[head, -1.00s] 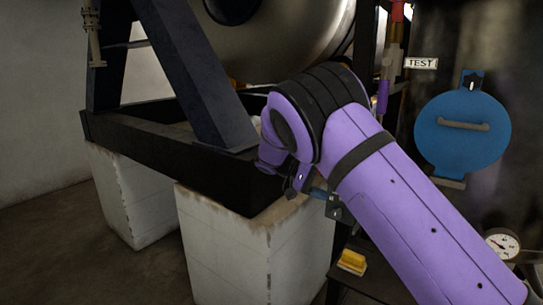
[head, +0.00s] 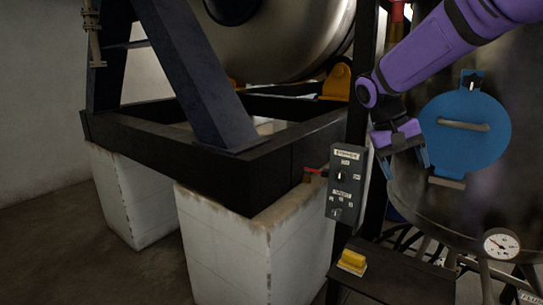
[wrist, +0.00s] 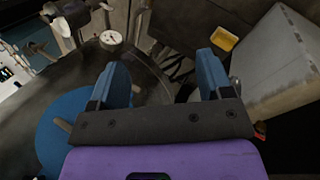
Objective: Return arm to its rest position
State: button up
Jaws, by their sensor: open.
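My gripper (head: 404,168) hangs from the purple arm at the upper right of the head view, its blue fingers pointing down. It is in front of the dark vessel, just left of the round blue hatch (head: 465,133). In the wrist view my gripper (wrist: 164,85) has its two blue fingers spread apart with nothing between them. The blue hatch (wrist: 62,135) shows at the left of the wrist view, beside the left finger.
A yellow block (head: 352,261) lies on a dark shelf (head: 405,272) below. A pressure gauge (head: 501,244) is at lower right. White plinths (head: 225,245) carry the black frame (head: 190,150).

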jog(key=s+r+n+t+y, duration=0.1)
jog(key=s+t+y, duration=0.1)
jog(key=s, duration=1)
jog(key=s+d+r+t+y, duration=0.1)
jog(key=s+t, duration=0.4)
jog(key=s, duration=0.8)
jog(key=shift+d+r+n+y, duration=0.15)
jog(key=shift+r+n+y, duration=0.3)
jog(key=shift+y, duration=0.45)
